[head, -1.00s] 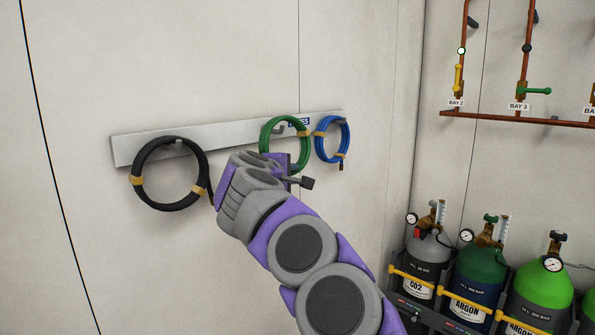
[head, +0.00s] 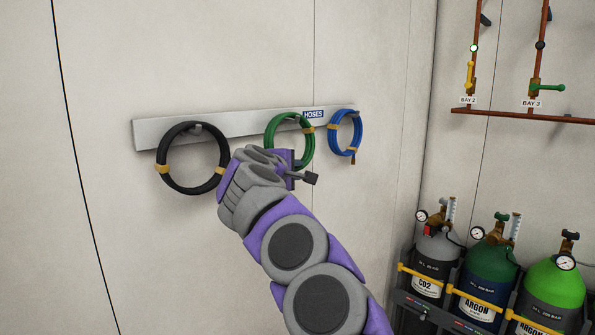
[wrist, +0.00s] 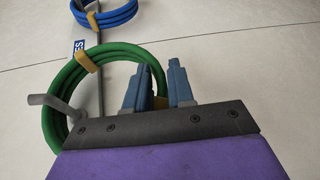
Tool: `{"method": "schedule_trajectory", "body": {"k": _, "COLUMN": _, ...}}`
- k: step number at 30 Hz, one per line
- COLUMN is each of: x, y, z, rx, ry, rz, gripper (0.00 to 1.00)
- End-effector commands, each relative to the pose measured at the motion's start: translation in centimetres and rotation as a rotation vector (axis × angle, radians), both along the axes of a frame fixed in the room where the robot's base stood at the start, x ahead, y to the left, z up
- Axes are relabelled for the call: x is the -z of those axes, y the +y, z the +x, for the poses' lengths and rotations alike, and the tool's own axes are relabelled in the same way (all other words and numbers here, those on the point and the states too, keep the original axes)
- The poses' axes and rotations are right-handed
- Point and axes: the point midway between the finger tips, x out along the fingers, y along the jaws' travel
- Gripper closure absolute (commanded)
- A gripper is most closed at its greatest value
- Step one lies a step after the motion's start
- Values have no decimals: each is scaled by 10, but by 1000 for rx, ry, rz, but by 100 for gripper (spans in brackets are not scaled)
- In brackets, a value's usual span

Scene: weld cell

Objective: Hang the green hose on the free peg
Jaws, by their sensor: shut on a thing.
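The green hose (head: 291,140) is a coil with tan straps, in front of the grey rail (head: 235,124) between the black and blue hoses. My gripper (wrist: 160,90) is shut on the coil at a tan strap on its near side; in the head view my wrist hides the fingers. In the wrist view, a grey peg (wrist: 48,103) crosses the left part of the green hose (wrist: 88,58). I cannot tell whether the coil's weight rests on that peg.
A black hose (head: 163,178) hangs at the rail's left, a blue hose (head: 358,134) at its right, close to the green one. A HOSES label (head: 313,114) is on the rail. Gas cylinders (head: 487,270) stand at the lower right, below copper pipes (head: 470,45). The wall below the rail is clear.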

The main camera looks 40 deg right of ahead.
Motion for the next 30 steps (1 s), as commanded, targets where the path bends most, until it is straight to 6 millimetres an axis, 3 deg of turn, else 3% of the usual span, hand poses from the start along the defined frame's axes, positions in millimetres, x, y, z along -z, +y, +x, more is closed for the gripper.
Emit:
{"method": "schedule_trajectory", "body": {"k": 9, "x": 1, "y": -3, "z": 1, "rx": -4, "ry": -1, "rz": 1, "gripper": 100}}
{"method": "schedule_trajectory", "body": {"k": 10, "x": 1, "y": -3, "z": 1, "rx": -4, "ry": -1, "rz": 1, "gripper": 74}}
{"method": "schedule_trajectory", "body": {"k": 18, "x": 0, "y": -3, "z": 1, "rx": -3, "ry": 0, "rz": 1, "gripper": 48}}
{"method": "schedule_trajectory", "body": {"k": 30, "x": -1, "y": 5, "z": -3, "rx": -3, "ry": -1, "rz": 2, "gripper": 47}}
